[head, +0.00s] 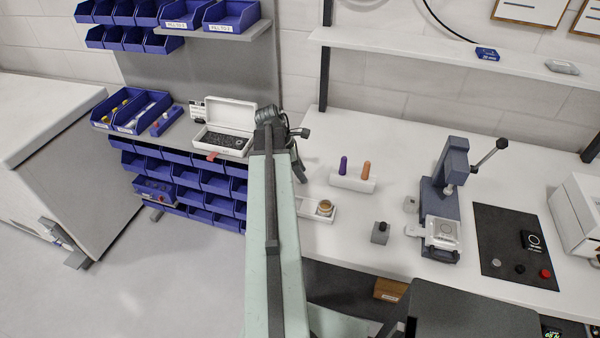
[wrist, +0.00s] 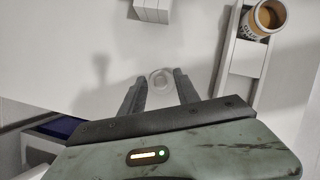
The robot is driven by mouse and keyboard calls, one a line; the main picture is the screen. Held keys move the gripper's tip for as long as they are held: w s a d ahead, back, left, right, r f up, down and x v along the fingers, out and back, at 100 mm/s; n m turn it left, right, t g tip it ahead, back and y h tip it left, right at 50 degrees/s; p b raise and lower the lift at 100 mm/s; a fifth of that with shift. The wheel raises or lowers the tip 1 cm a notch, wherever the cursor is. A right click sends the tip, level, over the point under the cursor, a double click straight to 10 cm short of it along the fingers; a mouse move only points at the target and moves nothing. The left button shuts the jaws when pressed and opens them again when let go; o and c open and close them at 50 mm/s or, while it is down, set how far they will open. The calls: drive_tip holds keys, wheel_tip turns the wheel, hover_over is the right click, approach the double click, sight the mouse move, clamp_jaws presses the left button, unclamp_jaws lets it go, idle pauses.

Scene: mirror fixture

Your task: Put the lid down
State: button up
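A small pale round lid (wrist: 161,81) shows between my fingertips in the wrist view, with a finger close against each side. My gripper (wrist: 160,84) is shut on it and seems to be above the white bench, as its shadow falls away to the left. In the head view my gripper (head: 300,172) is mostly hidden behind my arm, and the lid cannot be seen there. A small amber jar (head: 325,208) with an open top stands in a white tray (head: 308,210). The jar also shows at the upper right of the wrist view (wrist: 268,17).
A white block (head: 352,183) holds a purple and an orange peg behind the tray. A grey press (head: 440,200) and a dark mat (head: 515,245) stand to the right. An open white box (head: 226,127) and blue bins (head: 140,110) are at left.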

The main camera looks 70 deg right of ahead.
drive_tip(key=p+v, duration=1)
drive_tip(key=v, duration=0.2)
drive_tip(key=w+a+f+m+t, duration=0.1)
drive_tip(key=w+a+m+t, duration=0.1)
drive_tip(key=w+a, duration=1.9)
drive_tip(key=w+a+m, duration=0.1)
drive_tip(key=w+a, duration=0.2)
drive_tip(key=a, duration=0.8)
drive_tip(key=w+a+m+t+y, duration=0.1)
drive_tip(key=w+a, duration=0.2)
drive_tip(key=a, duration=0.9)
drive_tip(key=w+a+m+t+y, duration=0.1)
drive_tip(key=w+a, duration=0.3)
drive_tip(key=a, duration=0.7)
drive_tip(key=shift+a+f, duration=0.3)
drive_tip(key=shift+f, duration=0.15)
